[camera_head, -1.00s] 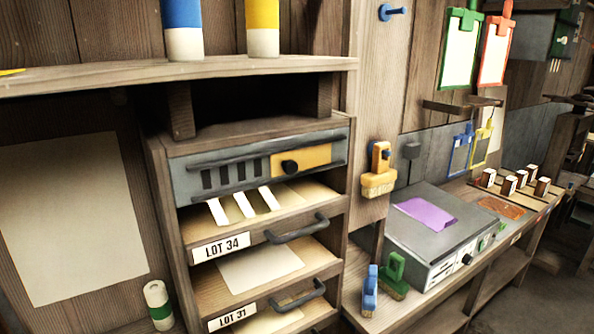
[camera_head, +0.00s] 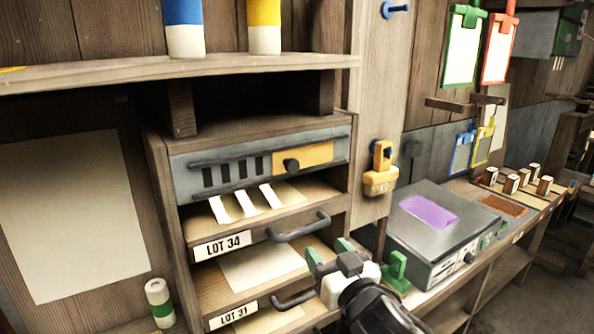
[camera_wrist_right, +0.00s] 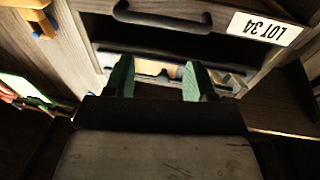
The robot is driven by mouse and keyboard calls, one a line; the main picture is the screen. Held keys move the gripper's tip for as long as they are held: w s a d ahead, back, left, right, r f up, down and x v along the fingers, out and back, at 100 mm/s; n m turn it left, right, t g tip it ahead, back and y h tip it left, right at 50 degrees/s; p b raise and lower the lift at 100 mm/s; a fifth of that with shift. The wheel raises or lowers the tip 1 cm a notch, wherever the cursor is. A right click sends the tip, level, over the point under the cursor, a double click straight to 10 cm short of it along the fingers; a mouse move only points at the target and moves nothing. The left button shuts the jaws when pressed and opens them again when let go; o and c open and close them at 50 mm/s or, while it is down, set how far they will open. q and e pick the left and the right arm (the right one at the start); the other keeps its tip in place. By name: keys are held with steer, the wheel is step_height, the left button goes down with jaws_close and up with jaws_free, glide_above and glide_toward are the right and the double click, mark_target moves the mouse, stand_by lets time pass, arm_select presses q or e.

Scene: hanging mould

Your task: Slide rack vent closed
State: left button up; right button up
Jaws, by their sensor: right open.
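The rack vent is a grey metal panel (camera_head: 220,176) across the top of the wooden rack, with several dark slots at its left. Its yellow slider plate (camera_head: 306,155) sits to the right of the slots, with a dark round knob (camera_head: 291,166) at its left end. The slots show dark and uncovered. My right gripper (camera_head: 328,254) has green fingertips and is open and empty, below and to the right of the vent, in front of the lower drawers. In the right wrist view its fingers (camera_wrist_right: 159,80) are apart below a drawer handle. My left gripper is not in view.
Drawers labelled LOT 34 (camera_head: 222,245) and LOT 31 (camera_head: 233,314) have protruding dark handles (camera_head: 298,228) below the vent. A yellow brush (camera_head: 380,172) hangs on the post at right. A grey box (camera_head: 440,232) stands on the right bench. A shelf (camera_head: 100,75) overhangs the rack.

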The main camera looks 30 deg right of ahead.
mark_target(294, 167)
step_height(294, 167, up, 9)
steer(key=n+t+y, duration=0.2)
steer(key=t+y, duration=0.1)
steer(key=t, duration=0.1)
steer(key=p+x, duration=0.4)
steer(key=x, duration=0.6)
steer(key=shift+w+f, duration=0.1)
steer(key=shift+f, duration=0.1)
steer(key=shift+w+a+p, duration=0.1)
steer(key=shift+w+p, duration=0.3)
steer(key=shift+w, duration=0.2)
jaws_close()
